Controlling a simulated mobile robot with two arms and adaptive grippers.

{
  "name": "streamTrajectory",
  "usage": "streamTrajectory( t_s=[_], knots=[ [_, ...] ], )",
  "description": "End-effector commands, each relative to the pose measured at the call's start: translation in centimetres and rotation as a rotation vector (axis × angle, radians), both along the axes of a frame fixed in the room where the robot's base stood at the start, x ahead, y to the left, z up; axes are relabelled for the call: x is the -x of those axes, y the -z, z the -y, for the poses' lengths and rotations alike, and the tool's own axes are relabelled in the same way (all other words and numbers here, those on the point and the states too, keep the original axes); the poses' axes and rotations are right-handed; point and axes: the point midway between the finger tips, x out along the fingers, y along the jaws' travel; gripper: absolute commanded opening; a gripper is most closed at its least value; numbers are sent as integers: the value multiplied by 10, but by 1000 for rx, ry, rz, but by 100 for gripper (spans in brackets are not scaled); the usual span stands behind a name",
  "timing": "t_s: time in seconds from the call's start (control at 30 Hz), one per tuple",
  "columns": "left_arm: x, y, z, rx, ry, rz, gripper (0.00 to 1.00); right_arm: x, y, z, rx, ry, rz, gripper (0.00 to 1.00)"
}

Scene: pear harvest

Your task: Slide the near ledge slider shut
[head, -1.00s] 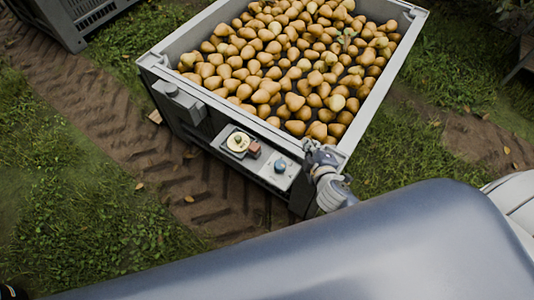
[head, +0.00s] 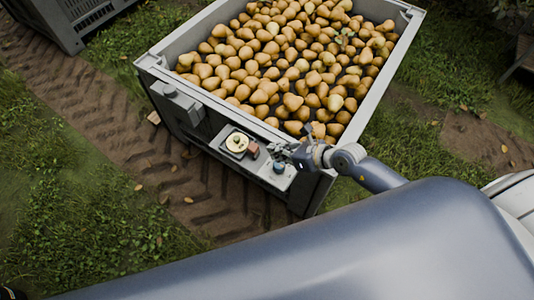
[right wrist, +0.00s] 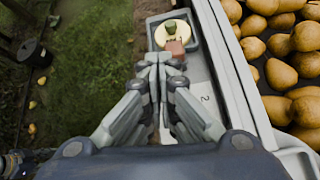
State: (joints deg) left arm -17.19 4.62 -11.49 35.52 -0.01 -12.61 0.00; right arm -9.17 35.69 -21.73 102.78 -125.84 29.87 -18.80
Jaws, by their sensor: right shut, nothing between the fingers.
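A grey ledge (head: 276,179) runs along the near side of the pear bin. It carries a pale round disc (head: 237,142) with a green piece on it, a small reddish-brown block (head: 252,151) and a blue knob (head: 279,167). I cannot tell for sure which part is the slider. My right gripper (head: 283,153) is over the ledge by the blue knob, shut and empty. In the right wrist view its closed fingertips (right wrist: 160,62) point toward the block (right wrist: 175,48) and disc (right wrist: 173,34); contact is unclear.
The bin (head: 158,66) is full of pears (head: 285,55), and its rim rises beside the ledge. A grey box (head: 178,103) sits at the ledge side's left end. Another dark crate (head: 70,20) stands at the upper left. Grass and a rutted track lie in front.

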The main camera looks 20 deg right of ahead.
Motion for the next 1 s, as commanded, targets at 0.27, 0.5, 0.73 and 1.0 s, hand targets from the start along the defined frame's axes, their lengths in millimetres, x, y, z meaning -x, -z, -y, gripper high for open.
streamTrajectory(
  t_s=[0.27,0.5,0.73,1.0],
  knots=[
    [0,0,0,0,0,0,40,6,20,27,218,-96,-7,0],
    [0,0,0,0,-1,0,40,7,21,28,227,-99,-8,0],
    [0,0,0,0,-1,0,40,3,24,25,223,-97,-6,0],
    [0,4,0,0,-1,0,40,-21,54,6,221,-96,-8,0]
  ],
)
